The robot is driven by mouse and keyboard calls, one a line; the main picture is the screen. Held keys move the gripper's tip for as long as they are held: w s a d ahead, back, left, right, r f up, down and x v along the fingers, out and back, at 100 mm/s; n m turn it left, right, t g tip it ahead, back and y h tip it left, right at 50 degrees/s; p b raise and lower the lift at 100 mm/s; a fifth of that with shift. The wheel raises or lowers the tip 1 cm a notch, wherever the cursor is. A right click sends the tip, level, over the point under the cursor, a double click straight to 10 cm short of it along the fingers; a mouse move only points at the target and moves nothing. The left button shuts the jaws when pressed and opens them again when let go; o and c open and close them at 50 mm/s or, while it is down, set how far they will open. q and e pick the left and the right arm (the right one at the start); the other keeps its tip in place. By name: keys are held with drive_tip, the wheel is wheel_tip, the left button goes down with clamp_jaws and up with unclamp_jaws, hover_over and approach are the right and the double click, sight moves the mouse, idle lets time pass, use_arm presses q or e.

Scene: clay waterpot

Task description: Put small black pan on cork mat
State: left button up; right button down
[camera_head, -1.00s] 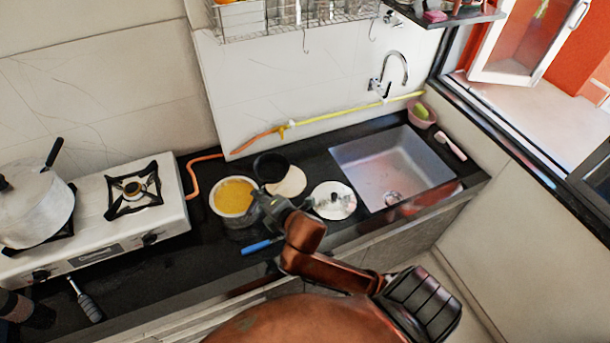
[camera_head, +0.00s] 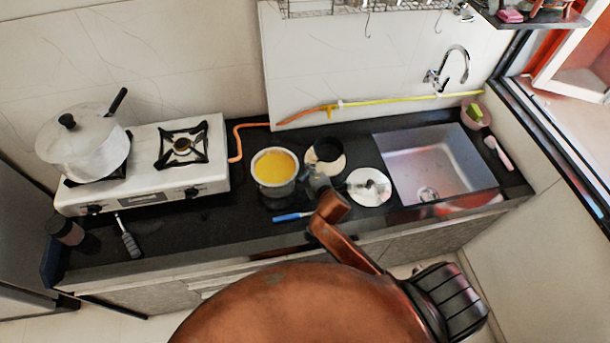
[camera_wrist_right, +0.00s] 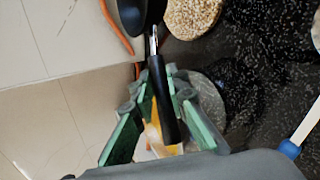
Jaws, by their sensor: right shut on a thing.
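The small black pan (camera_head: 328,149) is in my right gripper (camera_head: 316,180), which is shut on its handle. In the right wrist view the pan (camera_wrist_right: 138,10) shows at the top edge, its dark handle (camera_wrist_right: 163,95) running down between the green fingers of the gripper (camera_wrist_right: 157,92). The round tan cork mat (camera_head: 334,166) lies on the dark counter; the pan covers its far part in the head view. In the right wrist view the speckled cork mat (camera_wrist_right: 192,16) is right of the pan. I cannot tell whether they touch. My left gripper is out of view.
A pot of yellow food (camera_head: 276,168) stands close left of the mat, a round metal lid (camera_head: 369,188) to the right. A blue-handled tool (camera_head: 292,217) lies in front. Further out are the stove (camera_head: 210,175), a large pot (camera_head: 85,150) and the sink (camera_head: 440,165).

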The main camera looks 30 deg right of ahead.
drive_tip(key=w+f, duration=0.1)
drive_tip(key=f, duration=0.1)
drive_tip(key=w+f, duration=0.1)
drive_tip(key=w, duration=0.1)
drive_tip(key=shift+d+f, duration=0.4)
drive_tip(key=shift+w+d+f+b, duration=0.15)
drive_tip(key=shift+d+f+b, duration=0.05)
drive_tip(key=shift+f+b, duration=0.1)
wheel_tip(320, 180, down, 3)
drive_tip(key=shift+d+r, duration=0.1)
drive_tip(key=shift+r, duration=0.1)
drive_tip(key=shift+f, duration=0.3)
drive_tip(key=shift+w+a, duration=0.1)
drive_tip(key=shift+a, duration=0.15)
drive_tip(key=shift+f+b, duration=0.25)
drive_tip(key=shift+b, duration=0.05)
drive_tip(key=c, duration=2.3)
unclamp_jaws()
drive_tip(key=shift+d+f, duration=0.1)
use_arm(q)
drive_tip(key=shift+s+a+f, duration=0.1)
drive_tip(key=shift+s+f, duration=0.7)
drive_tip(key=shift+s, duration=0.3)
use_arm(e)
drive_tip(key=o, duration=0.4)
